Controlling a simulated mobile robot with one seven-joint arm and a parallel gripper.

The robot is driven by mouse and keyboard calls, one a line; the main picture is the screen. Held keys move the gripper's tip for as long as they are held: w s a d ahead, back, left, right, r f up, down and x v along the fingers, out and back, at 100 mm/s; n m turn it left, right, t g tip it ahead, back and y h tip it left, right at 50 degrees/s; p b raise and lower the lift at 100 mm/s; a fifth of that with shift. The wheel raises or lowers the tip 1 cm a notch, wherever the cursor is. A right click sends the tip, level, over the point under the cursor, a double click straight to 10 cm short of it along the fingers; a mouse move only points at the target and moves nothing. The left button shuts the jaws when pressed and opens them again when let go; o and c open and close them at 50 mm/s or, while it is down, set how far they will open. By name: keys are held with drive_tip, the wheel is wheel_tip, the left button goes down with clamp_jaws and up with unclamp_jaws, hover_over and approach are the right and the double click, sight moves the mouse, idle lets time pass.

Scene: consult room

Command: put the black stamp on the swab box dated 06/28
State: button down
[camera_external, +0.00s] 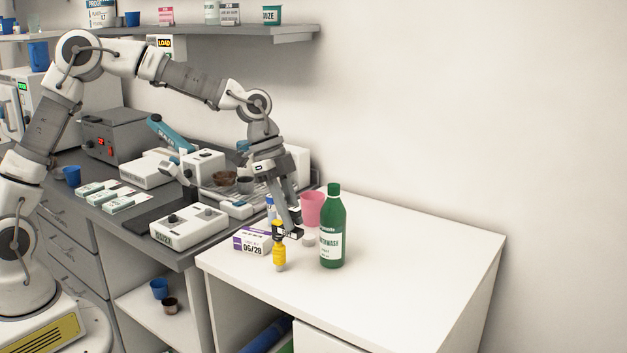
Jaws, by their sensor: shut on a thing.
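My gripper (287,229) is low over the white counter, pointing down, just right of the swab box. It is shut on a small dark thing at its fingertips, which looks like the black stamp (294,232); the fingers hide much of it. The swab box dated 06/28 (250,243), white with a purple band, stands near the left edge of the white counter. The held thing is to the right of the box, not over the middle of its top.
A yellow bottle (279,248) stands close in front of my gripper. A pink cup (311,208) and a green mouthwash bottle (333,229) stand close on the right. A white device (188,227) is on the grey counter at left. The white counter's right part is clear.

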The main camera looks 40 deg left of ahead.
drive_tip(key=a+r, duration=0.1)
drive_tip(key=a, duration=0.9)
hover_over(259, 236)
drive_tip(key=a, duration=0.2)
wheel_tip(259, 236, down, 6)
drive_tip(key=shift+s+d+f+p, duration=0.1)
drive_tip(key=shift+f+p, duration=0.15)
drive_tip(key=shift+p, duration=0.05)
drive_tip(key=shift+f, duration=2.05)
drive_tip(key=shift+f, duration=0.2)
drive_tip(key=c, duration=0.7)
unclamp_jaws()
drive_tip(key=shift+c, duration=0.2)
drive_tip(key=shift+r, duration=0.15)
